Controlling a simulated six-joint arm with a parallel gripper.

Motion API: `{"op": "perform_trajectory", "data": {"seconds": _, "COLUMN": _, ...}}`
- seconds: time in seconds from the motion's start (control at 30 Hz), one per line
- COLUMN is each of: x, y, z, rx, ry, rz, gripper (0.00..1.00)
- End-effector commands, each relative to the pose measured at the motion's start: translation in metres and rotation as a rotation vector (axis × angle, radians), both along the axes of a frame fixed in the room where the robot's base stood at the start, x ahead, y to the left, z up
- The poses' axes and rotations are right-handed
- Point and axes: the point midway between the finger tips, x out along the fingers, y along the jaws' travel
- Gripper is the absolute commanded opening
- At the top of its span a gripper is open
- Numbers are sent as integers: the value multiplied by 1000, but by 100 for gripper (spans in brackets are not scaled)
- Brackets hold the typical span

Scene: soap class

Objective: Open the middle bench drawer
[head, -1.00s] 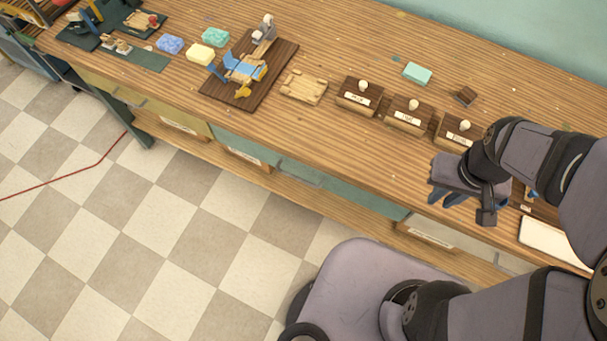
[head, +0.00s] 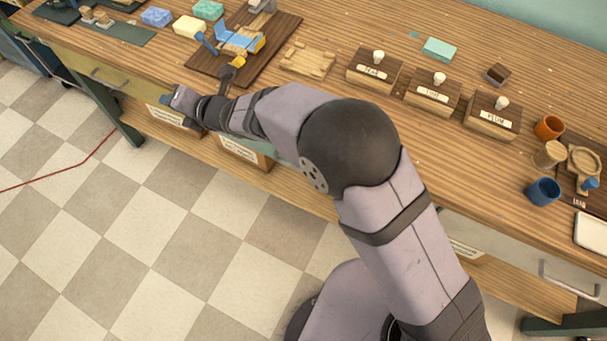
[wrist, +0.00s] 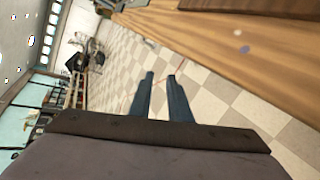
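The bench's middle drawer has a teal front (head: 288,152); in the head view my arm hides most of it, including its handle, and only a small patch shows. My gripper (head: 168,97) is at the bench's front edge, left of that patch and near the right end of the yellow drawer (head: 88,68). In the wrist view my gripper (wrist: 160,76) shows two blue fingers with a gap between them. Nothing is held, and no drawer front shows between the fingers. The wooden bench edge (wrist: 215,50) runs along the upper right there.
A pale drawer (head: 520,262) with a handle is at the right. Labelled boxes (head: 165,115) stand on the shelf below. The benchtop holds wooden blocks with white knobs (head: 433,97), cups (head: 543,191) and soap bars (head: 439,49). The tiled floor (head: 200,230) in front is clear.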

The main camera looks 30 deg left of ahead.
Motion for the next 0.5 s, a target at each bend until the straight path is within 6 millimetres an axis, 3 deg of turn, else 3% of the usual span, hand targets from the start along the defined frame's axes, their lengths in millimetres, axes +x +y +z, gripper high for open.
{"op": "perform_trajectory", "data": {"seconds": 0.03, "x": -22, "y": -3, "z": -67, "rx": -54, "ry": 16, "rz": 45, "gripper": 17}}
{"op": "perform_trajectory", "data": {"seconds": 0.17, "x": -66, "y": -27, "z": -183, "rx": -181, "ry": 85, "rz": 129, "gripper": 17}}
{"op": "perform_trajectory", "data": {"seconds": 0.2, "x": -78, "y": -39, "z": -218, "rx": -221, "ry": 123, "rz": 143, "gripper": 17}}
{"op": "perform_trajectory", "data": {"seconds": 0.27, "x": -95, "y": -63, "z": -270, "rx": -282, "ry": 206, "rz": 149, "gripper": 17}}
{"op": "perform_trajectory", "data": {"seconds": 0.3, "x": -104, "y": -83, "z": -302, "rx": -321, "ry": 295, "rz": 136, "gripper": 17}}
{"op": "perform_trajectory", "data": {"seconds": 0.37, "x": -114, "y": -114, "z": -330, "rx": -362, "ry": 462, "rz": 80, "gripper": 17}}
{"op": "perform_trajectory", "data": {"seconds": 0.5, "x": -117, "y": -165, "z": -338, "rx": -377, "ry": 862, "rz": -114, "gripper": 17}}
